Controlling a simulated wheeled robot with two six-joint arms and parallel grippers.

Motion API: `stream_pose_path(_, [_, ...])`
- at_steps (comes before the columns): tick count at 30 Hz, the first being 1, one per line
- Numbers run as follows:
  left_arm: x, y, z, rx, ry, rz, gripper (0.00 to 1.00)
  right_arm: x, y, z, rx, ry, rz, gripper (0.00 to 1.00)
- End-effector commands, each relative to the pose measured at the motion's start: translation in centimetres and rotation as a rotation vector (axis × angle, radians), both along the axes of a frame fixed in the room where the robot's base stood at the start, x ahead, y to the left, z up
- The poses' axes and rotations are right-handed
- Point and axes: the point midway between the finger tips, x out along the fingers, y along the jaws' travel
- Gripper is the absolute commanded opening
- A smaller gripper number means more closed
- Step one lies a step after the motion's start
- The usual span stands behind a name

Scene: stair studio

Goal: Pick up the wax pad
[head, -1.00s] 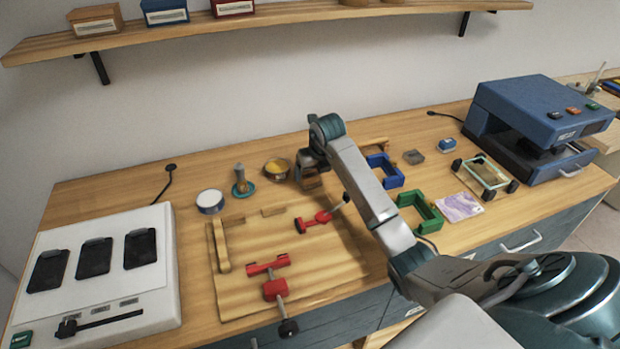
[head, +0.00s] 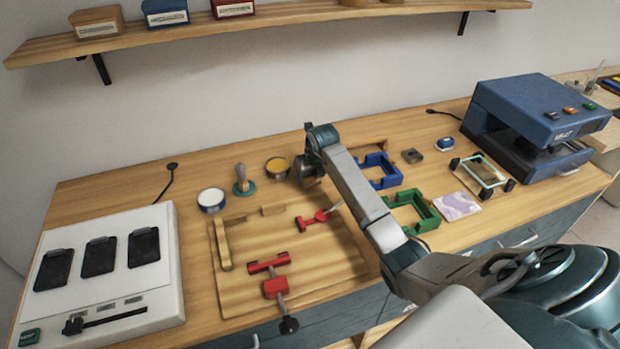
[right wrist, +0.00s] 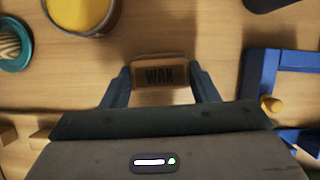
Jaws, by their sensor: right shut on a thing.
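The wax pad (right wrist: 160,76) is a small brown block with the word WAX on it. In the right wrist view it sits between the two fingers of my right gripper (right wrist: 160,84), which is shut on it. In the head view my right gripper (head: 312,182) points down at the wooden bench, between the yellow tin and the blue frame. The pad is hidden behind the gripper there. I cannot tell whether the pad touches the bench. My left gripper is not in view.
A yellow tin (head: 277,168) and a teal stamp with a wooden handle (head: 241,181) stand to the left. A blue frame (head: 381,170) and a green frame (head: 412,212) lie to the right. A board with red clamps (head: 268,264) lies in front.

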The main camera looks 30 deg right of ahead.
Motion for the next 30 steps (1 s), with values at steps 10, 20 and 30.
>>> stream_pose_path(10, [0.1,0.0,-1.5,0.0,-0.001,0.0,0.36,0.1,-0.1,3.3,-0.002,-0.006,0.001,0.31])
stream_pose_path(20, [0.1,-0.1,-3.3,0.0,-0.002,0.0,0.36,0.1,0.0,9.1,0.0,-0.003,0.0,0.31])
stream_pose_path(30, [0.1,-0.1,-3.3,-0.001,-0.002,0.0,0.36,0.0,0.0,10.0,0.0,0.0,0.0,0.31])
